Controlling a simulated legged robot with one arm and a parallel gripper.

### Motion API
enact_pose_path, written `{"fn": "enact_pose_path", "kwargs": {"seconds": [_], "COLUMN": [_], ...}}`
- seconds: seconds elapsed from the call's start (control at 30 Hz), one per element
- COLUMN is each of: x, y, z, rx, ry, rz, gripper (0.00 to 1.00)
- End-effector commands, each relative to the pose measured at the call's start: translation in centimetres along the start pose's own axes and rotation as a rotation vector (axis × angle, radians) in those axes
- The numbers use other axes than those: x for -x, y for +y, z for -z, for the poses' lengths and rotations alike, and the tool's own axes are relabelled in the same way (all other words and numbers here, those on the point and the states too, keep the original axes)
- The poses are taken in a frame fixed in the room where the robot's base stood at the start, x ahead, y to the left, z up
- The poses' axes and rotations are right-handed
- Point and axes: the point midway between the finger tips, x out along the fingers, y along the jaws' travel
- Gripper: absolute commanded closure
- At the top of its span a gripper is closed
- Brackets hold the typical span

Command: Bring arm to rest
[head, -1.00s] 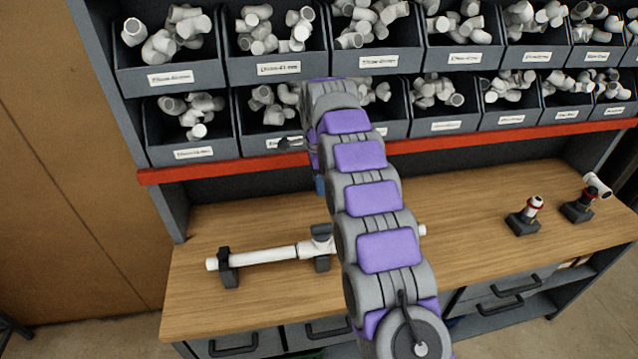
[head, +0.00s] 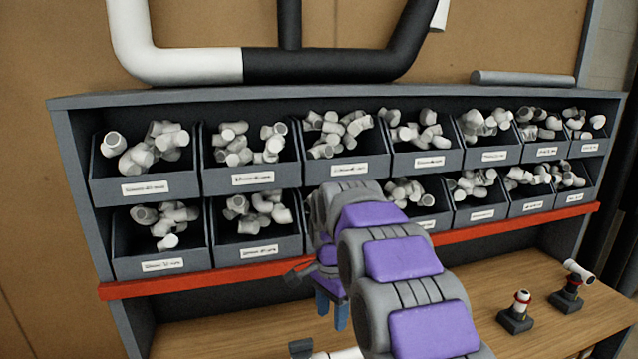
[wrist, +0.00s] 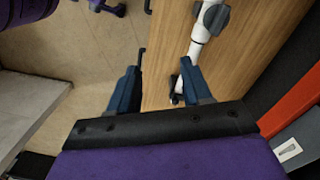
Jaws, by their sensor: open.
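A white pipe (wrist: 201,35) in a dark clamp lies on the worktop near the right finger in that view. In the head view my arm covers part of the bench and some lower bins.
Two rows of dark bins with white fittings fill the shelf (head: 350,97) above a red rail (head: 190,283). Two small holders (head: 516,318) stand on the right of the worktop. A white and black pipe (head: 200,64) runs along the wall above.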

Motion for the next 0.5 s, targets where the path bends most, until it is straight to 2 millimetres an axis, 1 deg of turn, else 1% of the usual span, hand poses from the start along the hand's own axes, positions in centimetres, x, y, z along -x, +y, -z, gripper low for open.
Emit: {"fn": "enact_pose_path", "kwargs": {"seconds": [0.03,0.1,0.27,0.3,0.37,0.4,0.47,0.5], "x": [-0.2,-0.2,-0.8,-1.0,-1.4,-1.7,-2.2,-2.7], "y": [1.8,3.9,8.9,10.2,12.2,13.5,15.4,16.8], "z": [-0.3,-0.8,-2.0,-2.4,-3.0,-3.5,-4.1,-4.6], "rx": [0.033,0.088,0.212,0.243,0.289,0.319,0.366,0.396], "ry": [-0.004,-0.007,-0.016,-0.019,-0.024,-0.029,-0.033,-0.037], "rz": [-0.006,-0.01,-0.02,-0.022,-0.027,-0.03,-0.033,-0.035], "gripper": [0.51,0.51,0.51,0.51,0.51,0.51,0.51,0.51]}}
